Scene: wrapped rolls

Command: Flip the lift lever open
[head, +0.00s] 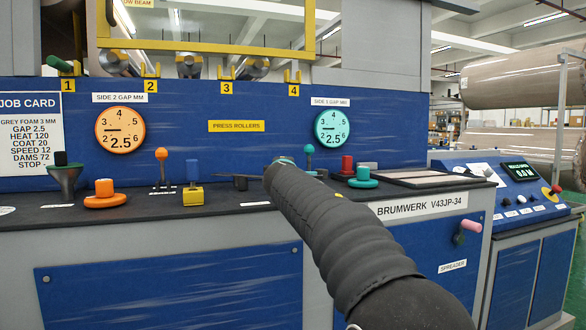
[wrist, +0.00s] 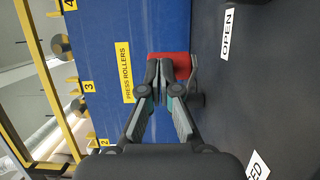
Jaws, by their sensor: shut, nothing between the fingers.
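My gripper (wrist: 166,72) is shut and empty in the wrist view, its tips close together in front of a red block (wrist: 175,57) low against the blue panel. A dark grey lever part with a round pivot (wrist: 196,100) is beside the fingertips, over the dark bench top. I cannot tell whether the fingers touch it or whether the red block belongs to it. An OPEN label (wrist: 227,34) lies on one side and a partly cut-off label ending in "ED" (wrist: 258,166) on the other. In the head view my arm covers the red block, and the dark parts beside it are unclear.
An orange-topped lever (head: 162,165), a blue knob on a yellow base (head: 193,185) and an orange knob (head: 105,193) stand left on the bench. A teal knob (head: 362,179) and red button (head: 347,165) stand right. The blue panel (head: 260,100) closes the back.

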